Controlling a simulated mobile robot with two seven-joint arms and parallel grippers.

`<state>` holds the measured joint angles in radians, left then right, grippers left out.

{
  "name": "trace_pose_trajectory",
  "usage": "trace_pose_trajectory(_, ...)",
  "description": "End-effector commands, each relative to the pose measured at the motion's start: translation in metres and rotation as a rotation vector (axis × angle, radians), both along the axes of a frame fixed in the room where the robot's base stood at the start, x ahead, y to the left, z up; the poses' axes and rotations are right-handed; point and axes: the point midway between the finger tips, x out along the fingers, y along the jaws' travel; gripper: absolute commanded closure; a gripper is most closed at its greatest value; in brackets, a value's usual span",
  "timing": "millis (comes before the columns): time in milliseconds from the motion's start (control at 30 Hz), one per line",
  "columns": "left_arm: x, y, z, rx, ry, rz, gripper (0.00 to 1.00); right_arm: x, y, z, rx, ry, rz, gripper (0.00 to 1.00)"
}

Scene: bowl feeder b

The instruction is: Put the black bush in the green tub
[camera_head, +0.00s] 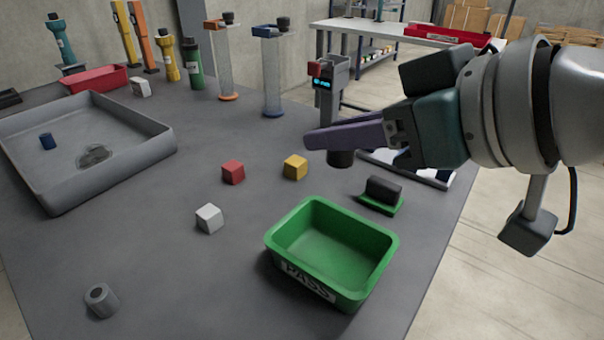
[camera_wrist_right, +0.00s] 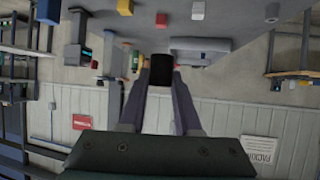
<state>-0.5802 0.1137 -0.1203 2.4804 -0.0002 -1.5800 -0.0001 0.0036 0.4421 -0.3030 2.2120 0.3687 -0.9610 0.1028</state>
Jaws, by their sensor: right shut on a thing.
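My right gripper (camera_head: 330,142) reaches in from the right, with its purple-grey fingers shut on the black bush (camera_head: 341,159). The bush shows below the fingers, held in the air behind the green tub. In the right wrist view the bush (camera_wrist_right: 162,70) is a dark block between the two fingertips. The green tub (camera_head: 333,250) stands upright near the front right of the table, with a PASS label on its front. Its inside looks empty. My left gripper is not in view.
A black cylinder (camera_head: 384,188) lies on a green holder right behind the tub. Red (camera_head: 233,173), yellow (camera_head: 295,167) and white (camera_head: 209,219) cubes and a grey bush (camera_head: 101,300) sit left of the tub.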

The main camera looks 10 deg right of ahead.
Motion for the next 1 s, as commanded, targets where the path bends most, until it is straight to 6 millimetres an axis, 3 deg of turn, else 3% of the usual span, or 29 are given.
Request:
trace_pose_trajectory(33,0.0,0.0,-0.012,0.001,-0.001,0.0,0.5,-0.001,0.0,-0.024,0.001,0.007,-0.001,1.0)
trace_pose_trajectory(300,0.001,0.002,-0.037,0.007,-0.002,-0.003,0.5,-0.001,0.0,-0.097,-0.001,0.004,0.0,1.0)
trace_pose_trajectory(567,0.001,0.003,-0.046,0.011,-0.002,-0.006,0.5,0.0,0.0,-0.123,0.001,0.0,0.0,1.0)
trace_pose_trajectory(800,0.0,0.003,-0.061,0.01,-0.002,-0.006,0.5,0.0,0.0,-0.158,0.001,0.0,0.0,1.0)
trace_pose_trajectory(1000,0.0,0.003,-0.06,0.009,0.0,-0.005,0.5,0.0,0.0,-0.159,0.0,-0.001,0.0,1.0)
